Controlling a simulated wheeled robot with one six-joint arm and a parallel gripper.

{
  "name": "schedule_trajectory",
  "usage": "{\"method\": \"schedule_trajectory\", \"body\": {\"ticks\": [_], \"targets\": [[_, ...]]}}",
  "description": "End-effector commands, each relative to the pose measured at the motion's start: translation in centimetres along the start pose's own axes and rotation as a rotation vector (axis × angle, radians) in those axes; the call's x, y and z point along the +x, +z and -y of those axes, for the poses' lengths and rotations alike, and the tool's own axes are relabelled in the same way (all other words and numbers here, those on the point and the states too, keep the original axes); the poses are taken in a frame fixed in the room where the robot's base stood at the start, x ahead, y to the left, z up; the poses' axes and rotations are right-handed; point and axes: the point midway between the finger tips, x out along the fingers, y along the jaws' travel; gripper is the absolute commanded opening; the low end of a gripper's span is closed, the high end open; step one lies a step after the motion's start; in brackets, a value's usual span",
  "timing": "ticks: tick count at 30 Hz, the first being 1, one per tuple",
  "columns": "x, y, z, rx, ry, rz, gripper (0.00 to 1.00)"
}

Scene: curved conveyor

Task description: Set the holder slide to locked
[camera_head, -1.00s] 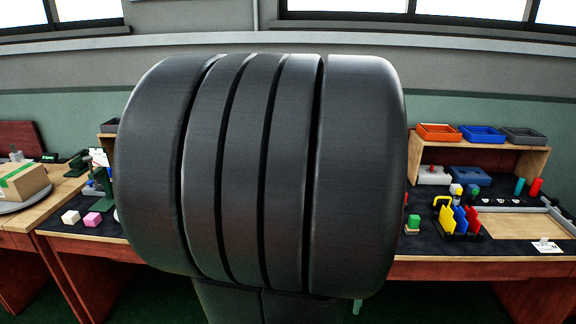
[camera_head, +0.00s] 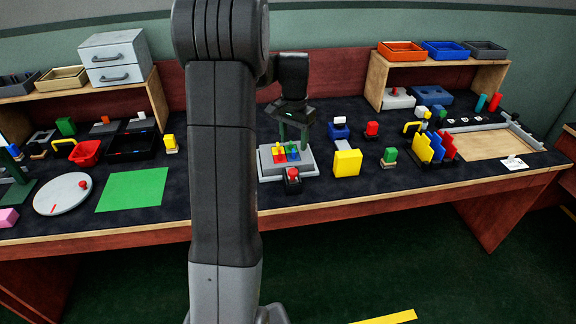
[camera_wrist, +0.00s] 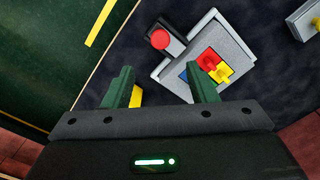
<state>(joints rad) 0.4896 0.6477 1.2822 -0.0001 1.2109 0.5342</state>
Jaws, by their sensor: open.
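The grey holder (camera_head: 268,168) stands on the dark bench mat and carries red, yellow and blue pieces. At its front edge is a dark part with a red round knob (camera_head: 293,173), which looks like the slide; its setting cannot be read. In the wrist view the red knob (camera_wrist: 160,39) sits on its dark part beside the grey holder (camera_wrist: 225,42). My gripper (camera_head: 292,135) is above the holder, pointing down. In the wrist view its green fingers (camera_wrist: 160,85) are apart with nothing between them. The right finger covers some of the holder and its pieces.
A yellow block (camera_head: 347,163) stands right of the holder, with a green block (camera_head: 389,157) beyond it. A green mat (camera_head: 133,189) and a white turntable (camera_head: 62,194) lie to the left. The bench front edge is close to the holder.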

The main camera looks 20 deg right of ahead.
Motion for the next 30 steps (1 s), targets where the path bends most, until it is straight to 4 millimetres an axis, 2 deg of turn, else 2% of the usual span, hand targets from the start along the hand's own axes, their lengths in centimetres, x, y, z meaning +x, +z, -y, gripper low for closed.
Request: {"method": "schedule_trajectory", "body": {"ticks": [9, 15, 21, 29, 30], "targets": [[7.0, 0.1, 0.0, -0.002, 0.003, 0.004, 0.52], [10.1, 0.1, 0.0, -0.002, 0.002, 0.004, 0.52], [11.3, 0.1, 0.0, -0.003, 0.001, 0.001, 0.52], [11.5, 0.1, 0.0, -0.003, 0.000, 0.001, 0.52], [11.5, 0.1, 0.0, -0.003, 0.000, 0.001, 0.48]]}}
